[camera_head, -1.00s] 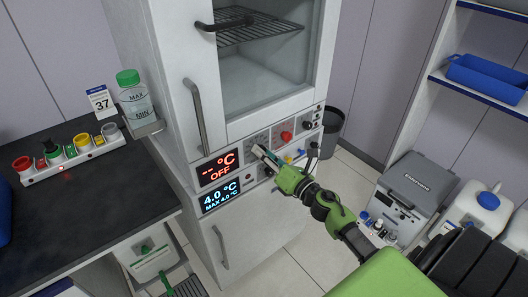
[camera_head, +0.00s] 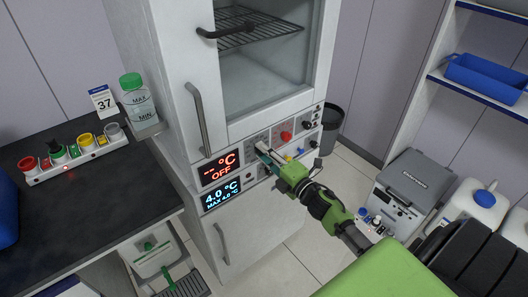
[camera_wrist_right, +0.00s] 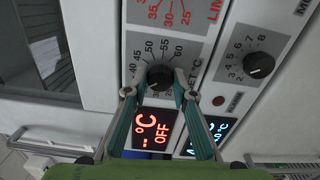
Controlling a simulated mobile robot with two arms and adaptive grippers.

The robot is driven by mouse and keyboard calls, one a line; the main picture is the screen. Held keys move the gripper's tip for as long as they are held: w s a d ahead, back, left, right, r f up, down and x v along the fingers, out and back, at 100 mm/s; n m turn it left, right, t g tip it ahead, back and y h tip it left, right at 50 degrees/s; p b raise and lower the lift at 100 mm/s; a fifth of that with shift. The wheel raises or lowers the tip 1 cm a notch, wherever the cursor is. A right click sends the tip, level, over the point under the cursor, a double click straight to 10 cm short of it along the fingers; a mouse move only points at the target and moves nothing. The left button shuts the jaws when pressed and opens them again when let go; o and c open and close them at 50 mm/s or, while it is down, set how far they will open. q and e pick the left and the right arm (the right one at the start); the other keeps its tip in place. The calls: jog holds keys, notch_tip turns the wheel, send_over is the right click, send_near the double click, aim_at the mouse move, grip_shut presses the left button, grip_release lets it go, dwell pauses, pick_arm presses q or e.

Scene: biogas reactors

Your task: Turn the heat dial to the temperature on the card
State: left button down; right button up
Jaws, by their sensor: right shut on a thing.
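The heat dial (camera_wrist_right: 160,77) is a black round knob on the grey panel, with a printed scale showing 40 to 60 around its visible side. My right gripper (camera_wrist_right: 156,92) is shut on it, one finger on each side; in the head view the same gripper (camera_head: 264,153) reaches the panel and hides the dial. I cannot read the dial's pointer. The red display (camera_head: 220,168) shows dashes, °C and OFF. The temperature card (camera_head: 103,101) reads 37 and stands at the back of the dark bench. My left gripper is not in view.
A cyan display (camera_head: 221,194) below reads 4.0 °C. Another black knob (camera_wrist_right: 259,65) sits on the neighbouring panel. A green-capped bottle (camera_head: 138,102) stands by the card; a strip of coloured knobs (camera_head: 76,158) lies on the bench. The cabinet's door handle (camera_head: 199,118) projects above the panel.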

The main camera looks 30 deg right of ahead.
jog(key=shift+m, duration=0.5)
jog(key=o, duration=1.1)
jog(key=shift+s, duration=0.1)
jog(key=s+d, duration=0.1)
jog(key=s, duration=1.1)
jog(key=shift+w+f, duration=0.1)
jog(key=shift+f, duration=0.05)
